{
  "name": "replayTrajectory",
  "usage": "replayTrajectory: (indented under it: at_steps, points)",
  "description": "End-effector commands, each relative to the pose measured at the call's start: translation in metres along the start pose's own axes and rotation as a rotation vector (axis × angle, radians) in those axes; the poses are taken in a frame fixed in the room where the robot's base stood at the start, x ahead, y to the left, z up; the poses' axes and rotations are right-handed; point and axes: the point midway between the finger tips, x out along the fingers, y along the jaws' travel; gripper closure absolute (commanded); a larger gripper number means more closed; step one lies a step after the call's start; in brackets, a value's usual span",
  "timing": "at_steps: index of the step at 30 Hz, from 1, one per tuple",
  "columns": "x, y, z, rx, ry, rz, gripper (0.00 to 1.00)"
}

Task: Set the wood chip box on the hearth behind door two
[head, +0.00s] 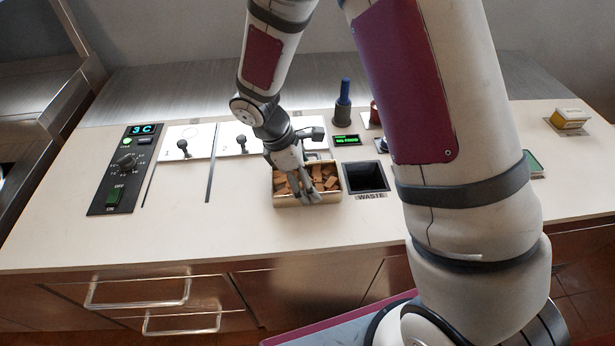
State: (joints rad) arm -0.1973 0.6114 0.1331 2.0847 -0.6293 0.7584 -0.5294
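The wood chip box (285,201) is a tan open-topped box filled with brown wood chips. It is on the pale counter, left of the waste opening. My gripper (310,196) reaches down over the box, with its fingers at the front part of the box. They overlap the chips and the front wall in this view. I cannot tell whether the fingers are closed on the wall or apart, or whether the box is lifted.
A square waste opening (366,177) lies right of the box. My arm hides the counter's right middle. The front left counter is clear.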

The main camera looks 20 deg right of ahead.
Motion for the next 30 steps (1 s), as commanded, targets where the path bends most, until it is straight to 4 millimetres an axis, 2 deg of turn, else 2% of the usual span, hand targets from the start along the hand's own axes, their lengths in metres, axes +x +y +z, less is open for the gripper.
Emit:
replayTrajectory:
  at_steps: [8, 9, 11, 23, 26, 30]
  points:
    - [0.002, 0.001, -0.001, 0.000, 0.000, 0.000, 0.58]
    - [0.003, 0.000, -0.001, 0.000, 0.000, 0.000, 0.15]
    - [0.003, 0.000, -0.001, 0.000, 0.001, 0.000, 0.01]
    - [0.001, 0.000, 0.000, 0.001, 0.001, 0.000, 0.00]
    - [-0.006, 0.001, 0.000, 0.001, 0.001, 0.002, 0.00]
    - [-0.027, 0.002, -0.001, 0.001, 0.004, 0.005, 0.00]
